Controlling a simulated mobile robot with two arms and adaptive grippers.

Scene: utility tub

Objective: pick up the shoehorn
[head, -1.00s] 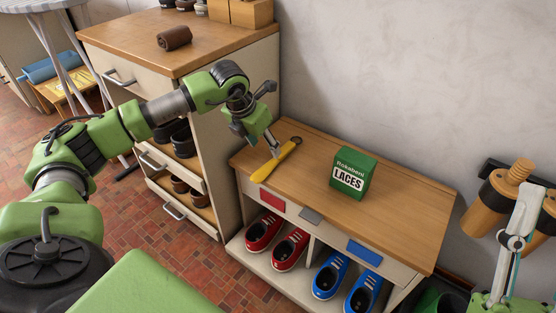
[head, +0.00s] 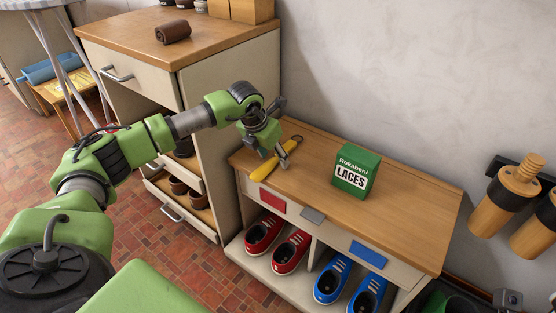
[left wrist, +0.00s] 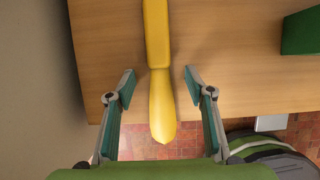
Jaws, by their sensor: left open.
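The yellow shoehorn (head: 268,165) lies on the wooden top of the low shoe bench (head: 400,222), near its left end. In the left wrist view the shoehorn (left wrist: 159,70) runs down the middle, its rounded tip reaching past the bench edge above the floor. My left gripper (head: 284,163) is over the shoehorn in the head view, covering part of it. In the left wrist view my left gripper (left wrist: 158,92) is open, with one finger on each side of the shoehorn and a gap to both. My right gripper does not show in the head view now.
A green laces box (head: 356,172) stands on the bench right of the shoehorn. Red shoes (head: 288,252) and blue shoes (head: 332,279) sit in the compartments below. A taller cabinet (head: 250,95) with a brown roll (head: 173,32) on top stands to the left.

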